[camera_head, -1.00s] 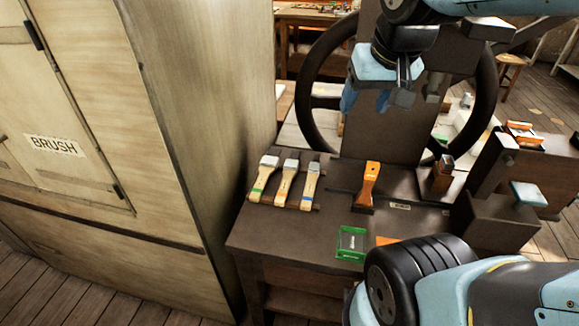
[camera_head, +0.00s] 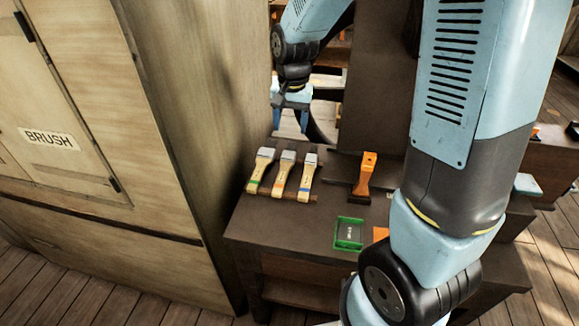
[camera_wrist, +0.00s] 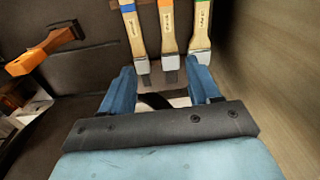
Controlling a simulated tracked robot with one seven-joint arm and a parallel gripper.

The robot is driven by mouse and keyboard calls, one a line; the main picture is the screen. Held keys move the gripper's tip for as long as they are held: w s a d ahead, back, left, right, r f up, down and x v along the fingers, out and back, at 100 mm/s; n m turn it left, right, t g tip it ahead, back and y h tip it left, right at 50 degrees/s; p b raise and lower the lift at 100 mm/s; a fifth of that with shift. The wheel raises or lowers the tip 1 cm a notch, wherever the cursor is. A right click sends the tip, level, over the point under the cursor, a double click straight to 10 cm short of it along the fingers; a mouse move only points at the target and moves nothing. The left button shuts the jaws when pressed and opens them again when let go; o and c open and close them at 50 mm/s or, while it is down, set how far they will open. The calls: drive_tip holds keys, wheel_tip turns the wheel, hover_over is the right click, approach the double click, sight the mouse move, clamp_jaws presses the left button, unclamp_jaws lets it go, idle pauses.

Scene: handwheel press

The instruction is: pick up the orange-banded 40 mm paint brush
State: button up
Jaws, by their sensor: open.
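The orange-banded brush (camera_head: 284,174) is the middle one of three paint brushes lying side by side on the dark bench. It has a pale wooden handle and a grey metal collar. The green-banded brush (camera_head: 260,170) lies on its left and the blue-banded brush (camera_head: 308,178) on its right. In the wrist view the order is reversed, with the orange-banded brush (camera_wrist: 168,28) in the middle. My gripper (camera_head: 290,126) is open and empty, beyond the bristle ends. In the wrist view its blue fingers (camera_wrist: 163,80) stand apart, either side of the orange-banded brush's bristle end.
An orange-handled tool (camera_head: 366,176) stands right of the brushes. A green-framed tray (camera_head: 348,234) lies nearer on the bench (camera_head: 275,222). A tall wooden cabinet marked BRUSH (camera_head: 190,120) stands close on the left. A dark upright of the press (camera_head: 375,85) rises behind.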

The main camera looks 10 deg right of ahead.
hover_over(283, 174)
wheel_tip(283, 174, down, 5)
drive_tip(key=shift+m+g, duration=0.3)
drive_tip(key=shift+g, duration=0.1)
wheel_tip(283, 174, down, 9)
drive_tip(key=shift+s+a, duration=0.1)
drive_tip(key=shift+a, duration=0.05)
drive_tip(key=shift+f, duration=2.6)
clamp_jaws()
